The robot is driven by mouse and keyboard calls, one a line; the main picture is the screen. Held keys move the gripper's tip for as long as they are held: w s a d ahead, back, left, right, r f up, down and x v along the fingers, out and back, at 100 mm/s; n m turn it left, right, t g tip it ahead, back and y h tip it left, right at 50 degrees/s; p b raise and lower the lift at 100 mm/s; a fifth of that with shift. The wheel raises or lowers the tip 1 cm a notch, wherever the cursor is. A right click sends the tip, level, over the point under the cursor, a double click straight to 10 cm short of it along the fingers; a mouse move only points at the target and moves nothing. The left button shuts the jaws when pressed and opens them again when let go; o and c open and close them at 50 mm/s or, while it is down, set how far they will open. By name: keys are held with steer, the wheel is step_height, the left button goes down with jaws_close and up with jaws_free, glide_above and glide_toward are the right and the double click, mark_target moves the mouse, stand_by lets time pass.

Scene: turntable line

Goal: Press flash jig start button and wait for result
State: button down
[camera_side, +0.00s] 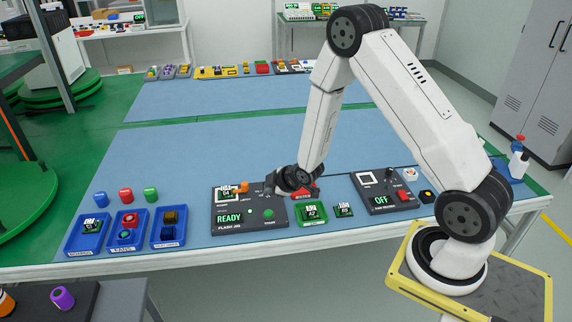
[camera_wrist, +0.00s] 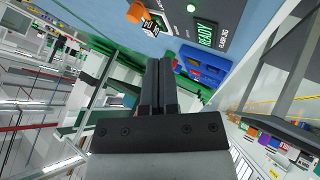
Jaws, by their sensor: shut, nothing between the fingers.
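The flash jig (camera_side: 247,222) is a black box on the blue bench mat; its display reads READY in green. Its green start button (camera_side: 269,214) is at the right of its top, with a small green light left of it. A board marked 04 (camera_side: 226,193) sits at the jig's back left, beside an orange part (camera_side: 242,187). My gripper (camera_side: 268,188) is shut and empty, near the jig's back right, apart from the button. In the wrist view the shut fingers (camera_wrist: 158,64) are below the jig's display (camera_wrist: 207,33); the button is not clearly visible there.
Blue trays (camera_side: 87,232) with parts stand left of the jig. A green tray (camera_side: 311,214) holding a board, a loose board (camera_side: 343,209) and a second box reading OFF (camera_side: 384,192) stand right. The mat behind is mostly clear.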

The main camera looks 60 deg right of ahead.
mark_target(271, 213)
steer(key=shift+f, duration=3.05)
steer(key=shift+f, duration=0.9)
stand_by(0.7)
steer(key=shift+r, duration=0.85)
steer(key=shift+r, duration=0.1)
stand_by(0.3)
steer(key=shift+r, duration=2.45)
steer(key=shift+r, duration=0.1)
